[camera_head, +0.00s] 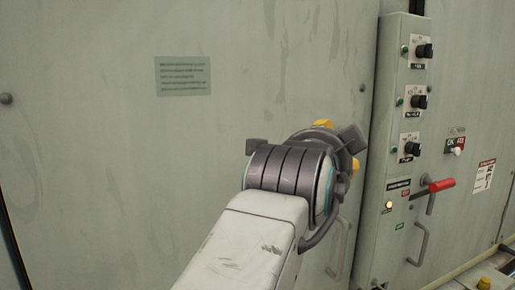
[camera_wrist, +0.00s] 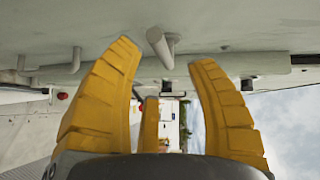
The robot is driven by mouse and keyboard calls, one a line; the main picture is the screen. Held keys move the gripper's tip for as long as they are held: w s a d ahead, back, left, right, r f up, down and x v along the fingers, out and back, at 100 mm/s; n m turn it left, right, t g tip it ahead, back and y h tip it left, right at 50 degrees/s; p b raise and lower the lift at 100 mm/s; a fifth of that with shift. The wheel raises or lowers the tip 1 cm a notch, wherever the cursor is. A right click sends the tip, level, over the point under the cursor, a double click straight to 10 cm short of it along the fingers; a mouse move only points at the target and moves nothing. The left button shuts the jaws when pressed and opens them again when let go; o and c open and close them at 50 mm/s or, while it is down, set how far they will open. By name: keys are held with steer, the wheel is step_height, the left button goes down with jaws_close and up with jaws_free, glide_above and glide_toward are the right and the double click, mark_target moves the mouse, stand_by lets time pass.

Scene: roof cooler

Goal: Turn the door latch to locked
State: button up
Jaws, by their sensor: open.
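The door (camera_head: 120,150) is a large pale grey-green panel in the head view. In the wrist view a short light grey lever (camera_wrist: 158,46) on a stub stands out from the pale surface; it looks like the door latch. Its locked or unlocked position cannot be told. My gripper (camera_head: 338,144) is close to the door's right side in the head view and hides the lever there. In the wrist view my gripper (camera_wrist: 165,52) is open, its yellow fingers spread either side of the lever. They do not appear to grip it.
Right of the door is a control box (camera_head: 385,150) with several black knobs and a red-handled lever (camera_head: 436,187). A vertical door handle (camera_head: 339,250) is partly hidden below my gripper. A label (camera_head: 182,76) is on the door. The door's left part is clear.

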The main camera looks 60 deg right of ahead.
steer(key=shift+w+d+f+p, duration=0.15)
steer(key=shift+d+p, duration=0.05)
steer(key=shift+d, duration=0.85)
steer(key=shift+w+d+f+p, duration=0.1)
steer(key=shift+d+f+p, duration=0.1)
steer(key=shift+d, duration=0.9)
steer(key=shift+w+d+f+p, duration=0.1)
steer(key=shift+w+d+p, duration=0.1)
steer(key=shift+d, duration=0.85)
steer(key=shift+o, duration=0.2)
